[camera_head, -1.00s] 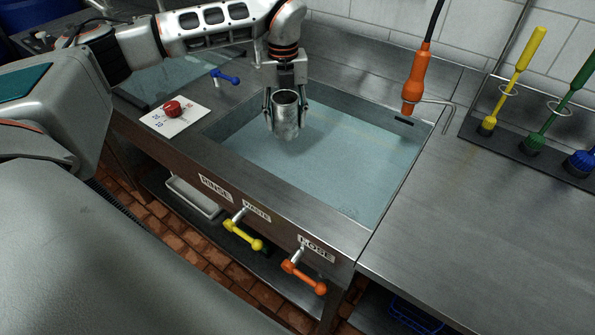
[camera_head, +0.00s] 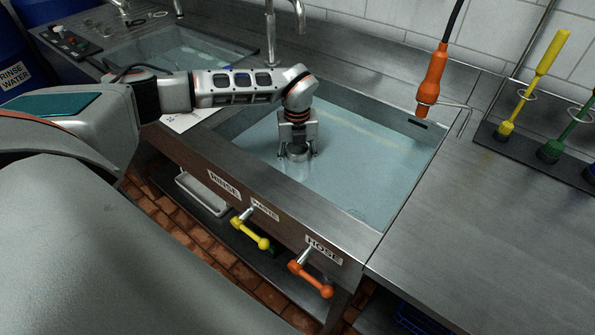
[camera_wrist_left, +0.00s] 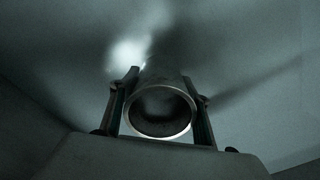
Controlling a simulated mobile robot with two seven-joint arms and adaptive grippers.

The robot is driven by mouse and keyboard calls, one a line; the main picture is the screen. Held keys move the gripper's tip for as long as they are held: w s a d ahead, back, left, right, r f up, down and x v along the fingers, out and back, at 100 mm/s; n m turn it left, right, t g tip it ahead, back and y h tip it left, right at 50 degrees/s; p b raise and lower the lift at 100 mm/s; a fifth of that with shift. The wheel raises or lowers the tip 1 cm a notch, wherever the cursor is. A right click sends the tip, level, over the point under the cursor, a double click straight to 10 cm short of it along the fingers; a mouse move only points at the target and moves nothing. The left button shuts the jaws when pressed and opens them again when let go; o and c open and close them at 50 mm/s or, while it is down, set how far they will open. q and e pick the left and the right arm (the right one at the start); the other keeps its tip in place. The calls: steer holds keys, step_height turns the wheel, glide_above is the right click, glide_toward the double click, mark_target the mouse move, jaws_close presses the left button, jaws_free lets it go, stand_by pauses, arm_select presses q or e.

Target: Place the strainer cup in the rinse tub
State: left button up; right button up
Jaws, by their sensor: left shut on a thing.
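The strainer cup (camera_head: 298,153) is a small grey metal cylinder. My left gripper (camera_head: 297,152) is shut on it, with a finger on each side, low inside the rinse tub (camera_head: 236,121). The tub is a wide steel basin holding pale blue water. The cup's lower part is hard to make out against the water. In the left wrist view the cup (camera_wrist_left: 161,108) shows its open round rim between the two fingers (camera_wrist_left: 160,112). Whether it touches the tub floor I cannot tell. My right gripper is not in view.
An orange hose nozzle (camera_head: 431,78) hangs at the tub's back right. Yellow (camera_head: 250,232) and orange (camera_head: 311,280) valve handles stick out from the front panel. Brushes (camera_head: 530,90) stand in a rack at right. A second basin (camera_head: 165,55) lies at back left. The right counter (camera_head: 480,220) is clear.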

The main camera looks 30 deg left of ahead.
mark_target(297, 171)
arm_select(q)
steer(key=shift+f, duration=1.7)
steer(key=shift+f, duration=0.1)
steer(key=o, duration=1.2)
step_height(297, 171, up, 12)
steer(key=shift+r+p, duration=0.1)
steer(key=shift+p, duration=0.3)
